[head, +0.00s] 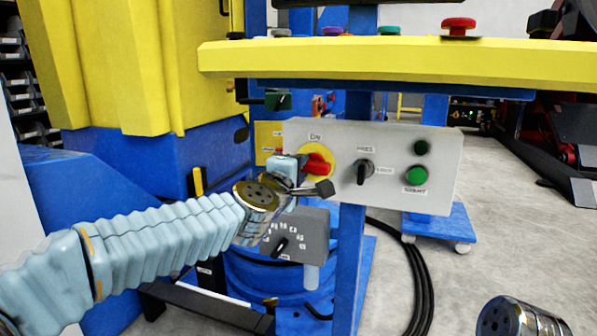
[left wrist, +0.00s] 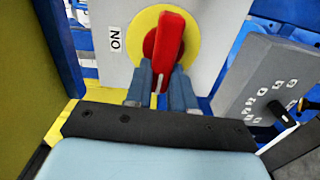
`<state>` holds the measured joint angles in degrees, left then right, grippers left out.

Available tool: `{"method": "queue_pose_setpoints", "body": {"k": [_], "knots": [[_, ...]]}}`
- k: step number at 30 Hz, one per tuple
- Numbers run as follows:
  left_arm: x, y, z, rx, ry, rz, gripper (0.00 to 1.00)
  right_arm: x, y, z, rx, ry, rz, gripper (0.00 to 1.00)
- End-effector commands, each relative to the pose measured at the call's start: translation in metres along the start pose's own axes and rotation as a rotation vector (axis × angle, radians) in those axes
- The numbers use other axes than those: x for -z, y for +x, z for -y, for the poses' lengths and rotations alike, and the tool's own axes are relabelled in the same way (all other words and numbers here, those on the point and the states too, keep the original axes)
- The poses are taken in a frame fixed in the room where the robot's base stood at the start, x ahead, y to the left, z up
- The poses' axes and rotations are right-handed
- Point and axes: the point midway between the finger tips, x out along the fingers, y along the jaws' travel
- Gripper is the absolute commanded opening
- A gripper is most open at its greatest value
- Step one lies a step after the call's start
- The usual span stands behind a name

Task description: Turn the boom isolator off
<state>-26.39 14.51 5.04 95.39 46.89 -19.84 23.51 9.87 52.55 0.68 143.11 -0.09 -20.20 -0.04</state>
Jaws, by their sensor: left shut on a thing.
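The boom isolator is a red handle (head: 318,163) on a yellow disc (head: 329,174) on a light grey panel, with an ON label above it in the head view. In the left wrist view the red handle (left wrist: 170,38) stands over the yellow disc (left wrist: 190,42), and the ON label is to its left. The handle lies roughly level across the panel, not pointing at ON. My left gripper (head: 302,172) reaches it from the left. Its fingers (left wrist: 162,92) are shut on the handle's near end, one each side.
The grey panel (head: 440,165) also holds a black selector (head: 364,171) and green buttons (head: 416,176). A yellow beam (head: 400,60) with coloured buttons runs above. A grey dial box (head: 305,232) sits just below my gripper. Black cables (head: 415,270) lie on the floor.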

Motion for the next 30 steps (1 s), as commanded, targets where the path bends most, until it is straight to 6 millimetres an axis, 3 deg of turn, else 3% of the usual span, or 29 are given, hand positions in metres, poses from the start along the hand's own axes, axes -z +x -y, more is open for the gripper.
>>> {"method": "queue_pose_setpoints", "body": {"k": [20, 21, 24, 26, 30], "knots": [[0.0011, 0.0004, -0.0019, -0.005, -0.063, -0.003, 0.0, 0.0001, 0.0025, -0.0009, 0.0, 0.0, -0.001, 0.43], [0.0012, 0.0004, -0.0019, -0.005, -0.063, -0.003, 0.28, 0.0001, 0.0025, -0.0009, 0.0, 0.0, -0.001, 0.43], [0.001, 0.0004, -0.0013, -0.004, -0.062, -0.003, 0.43, 0.0001, 0.0026, -0.001, 0.0, 0.0, -0.001, 0.43], [0.0008, 0.0004, -0.0008, -0.003, -0.061, -0.002, 0.49, 0.0001, 0.0027, -0.001, 0.0, 0.0, -0.001, 0.43], [0.0005, 0.0002, -0.0002, -0.002, -0.06, -0.001, 0.49, 0.0002, 0.0028, -0.001, 0.0, 0.0, -0.001, 0.43]]}}
